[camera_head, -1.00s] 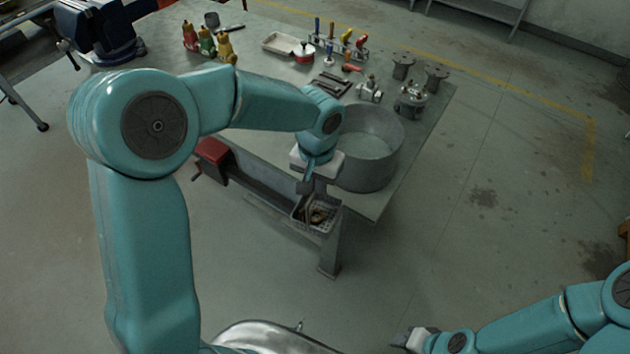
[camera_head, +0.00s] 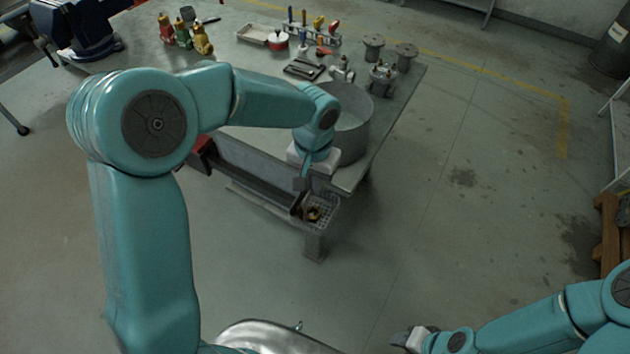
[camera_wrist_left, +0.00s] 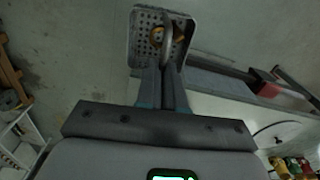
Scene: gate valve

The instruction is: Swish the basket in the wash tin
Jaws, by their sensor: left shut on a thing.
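The wash tin (camera_head: 352,128) is a round grey metal tub on the right end of the workbench, partly hidden behind my left wrist. My left gripper (camera_head: 303,187) is shut on the basket's handle, in front of the bench edge. The basket (camera_head: 322,211) is a small grey perforated tray hanging below the fingers, outside the tin, with brass-coloured parts inside. In the left wrist view the basket (camera_wrist_left: 148,30) hangs beyond the shut fingers (camera_wrist_left: 164,75), its curved handle (camera_wrist_left: 168,35) between them. My right gripper (camera_head: 413,340) is low at the bottom right; its fingers are too small to read.
The bench (camera_head: 235,60) carries squeeze bottles (camera_head: 184,35), a white tray (camera_head: 255,34), a tool rack (camera_head: 315,38), and a valve body (camera_head: 383,77) near the tin. A vise (camera_head: 75,30) stands at far left. Open floor lies right of the bench.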

